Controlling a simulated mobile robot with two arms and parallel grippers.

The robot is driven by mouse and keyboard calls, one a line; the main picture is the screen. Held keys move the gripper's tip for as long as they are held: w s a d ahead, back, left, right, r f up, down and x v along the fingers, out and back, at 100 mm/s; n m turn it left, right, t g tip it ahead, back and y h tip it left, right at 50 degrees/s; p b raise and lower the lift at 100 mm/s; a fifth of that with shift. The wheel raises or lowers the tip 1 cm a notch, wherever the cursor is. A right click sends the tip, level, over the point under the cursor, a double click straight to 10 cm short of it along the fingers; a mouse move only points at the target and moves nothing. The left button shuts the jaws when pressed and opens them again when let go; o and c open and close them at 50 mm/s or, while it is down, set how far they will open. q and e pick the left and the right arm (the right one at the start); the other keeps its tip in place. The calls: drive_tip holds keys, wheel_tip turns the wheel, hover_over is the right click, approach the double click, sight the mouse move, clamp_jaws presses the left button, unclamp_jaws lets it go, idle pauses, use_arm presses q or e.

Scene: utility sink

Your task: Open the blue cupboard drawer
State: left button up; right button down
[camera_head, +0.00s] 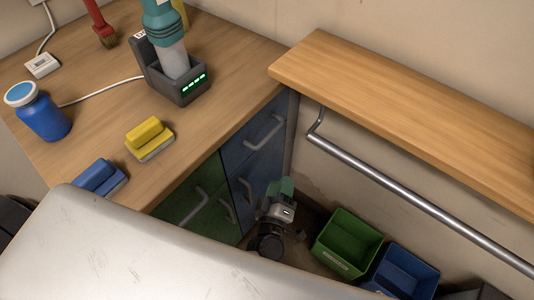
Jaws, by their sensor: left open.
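The blue cupboard front (262,158) stands under the right end of the wooden counter. Its upper drawer has a pale bar handle (264,132); another handle (246,191) shows lower on the blue front. No clear gap shows at the upper drawer, which looks closed. My left gripper (281,190), dark grey with green at its tip, is low in front of the blue cupboard's right side. It is open, below and apart from the upper handle. How near it is to the lower front is hard to tell. My right gripper is not in view.
Green cupboard fronts (193,203) adjoin on the left. A green bin (347,244) and a blue bin (402,272) stand right of the gripper. A metal rail (415,201) runs below the wooden shelf (410,108). A blue jar (42,116) and yellow brush (149,137) sit on the counter.

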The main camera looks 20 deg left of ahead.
sight(267, 137)
use_arm(q)
wheel_tip(267, 137, up, 5)
drive_tip(key=a+n+y+b, duration=0.35)
drive_tip(key=n+y, duration=0.35)
drive_tip(key=n, duration=0.3)
drive_tip(key=shift+g, duration=0.4)
drive_tip(key=x, duration=1)
drive_tip(key=shift+w+d, duration=0.25)
drive_tip(key=shift+d, duration=0.15)
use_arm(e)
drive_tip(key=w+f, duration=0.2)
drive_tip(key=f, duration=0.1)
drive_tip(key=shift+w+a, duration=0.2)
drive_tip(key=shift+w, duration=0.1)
use_arm(q)
clamp_jaws()
